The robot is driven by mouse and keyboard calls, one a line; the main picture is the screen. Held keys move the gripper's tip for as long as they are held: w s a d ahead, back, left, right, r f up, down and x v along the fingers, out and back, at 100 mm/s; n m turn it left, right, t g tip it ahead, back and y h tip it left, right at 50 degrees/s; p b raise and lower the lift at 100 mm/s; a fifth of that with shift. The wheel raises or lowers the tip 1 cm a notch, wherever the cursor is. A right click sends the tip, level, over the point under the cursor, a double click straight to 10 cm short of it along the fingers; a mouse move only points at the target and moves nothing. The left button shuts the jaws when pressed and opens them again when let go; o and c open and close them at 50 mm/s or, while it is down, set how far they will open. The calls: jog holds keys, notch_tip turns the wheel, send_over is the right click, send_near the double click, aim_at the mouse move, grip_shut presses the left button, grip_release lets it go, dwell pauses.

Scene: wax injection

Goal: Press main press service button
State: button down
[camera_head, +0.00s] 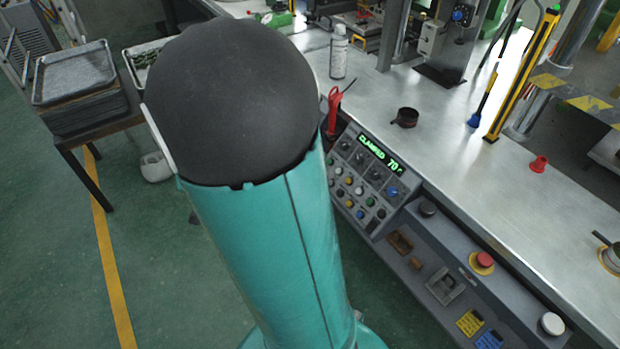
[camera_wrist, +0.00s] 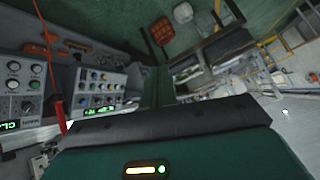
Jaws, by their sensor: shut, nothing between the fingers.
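A grey control panel (camera_head: 372,160) stands at the front edge of the steel bench, right of my teal arm link. Its green display reads "CLAMPED 70". Below are knobs and rows of small white, green, yellow, dark and blue buttons; one blue button (camera_head: 391,191) is near its right side. Labels are too small to read, so I cannot tell which is the service button. In the wrist view, one panel (camera_wrist: 98,88) with small buttons and another (camera_wrist: 20,88) with knobs show at the left. My gripper's fingers show in neither view; my arm link hides part of the head view.
A red-handled tool (camera_head: 333,112) stands beside the panel's upper left corner. A red mushroom button (camera_head: 484,259) and a pale round button (camera_head: 551,324) sit on the lower ledge. A spray can (camera_head: 338,52) and dark cup (camera_head: 405,117) stand on the bench. Stacked trays (camera_head: 75,72) are at left.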

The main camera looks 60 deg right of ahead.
aim_at(339, 193)
jog(key=s+d+f+m+g+h, duration=0.2)
jog(key=s+d+f+h, duration=0.3)
jog(key=s+d+f, duration=0.4)
jog(key=s+d+f+m+g+h, duration=0.1)
jog(key=s+d+f+m+h, duration=0.2)
jog(key=s+d+f, duration=0.6)
jog(key=s+d+h, duration=0.1)
jog(key=d+h, duration=0.1)
jog(key=d, duration=0.3)
jog(key=shift+s+g, duration=0.4)
jog(key=shift+d, duration=0.1)
jog(key=shift+s+d+f, duration=0.5)
jog(key=shift+d+f, duration=0.45)
jog(key=shift+d, duration=0.05)
jog(key=shift+s+d+f, duration=0.5)
jog(key=shift+d+f, duration=0.4)
jog(key=shift+d, duration=0.1)
jog(key=shift+s+d+f, duration=0.5)
jog(key=shift+d+f, duration=0.45)
jog(key=shift+d, duration=0.05)
jog(key=shift+s+d+f, duration=0.15)
jog(key=shift+d+f, duration=0.1)
jog(key=shift+d, duration=0.05)
